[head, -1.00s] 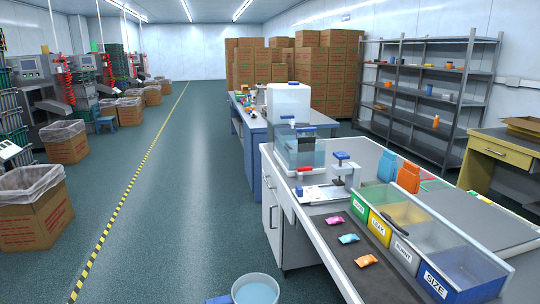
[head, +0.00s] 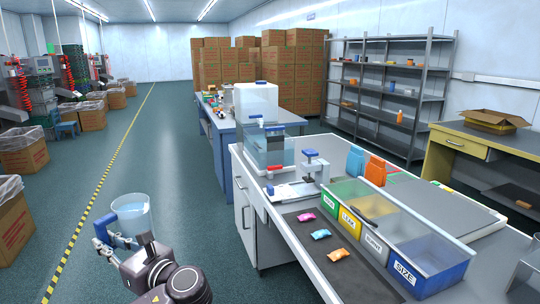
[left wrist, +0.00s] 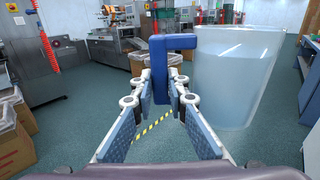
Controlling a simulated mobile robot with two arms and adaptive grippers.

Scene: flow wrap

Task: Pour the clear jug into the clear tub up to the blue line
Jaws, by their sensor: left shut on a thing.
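The clear jug (head: 131,217) has a blue handle and holds pale bluish water. My left gripper (head: 116,240) is shut on that handle and holds the jug roughly upright over the open floor, left of the bench. In the left wrist view the handle (left wrist: 162,72) stands between the fingers (left wrist: 164,92), with the jug body (left wrist: 232,78) to its right. The clear tub (head: 265,152) stands on the bench's far left part, away from the jug, with bluish water visible in it. Its blue line cannot be made out clearly. My right gripper is not in view.
A whitish tank (head: 256,101) with a tap stands just behind the tub. A sealer-like device (head: 311,167), small packets (head: 321,234) and labelled bins (head: 430,265) occupy the bench (head: 232,150). Cartons (head: 22,150) line the left; the floor aisle between is clear.

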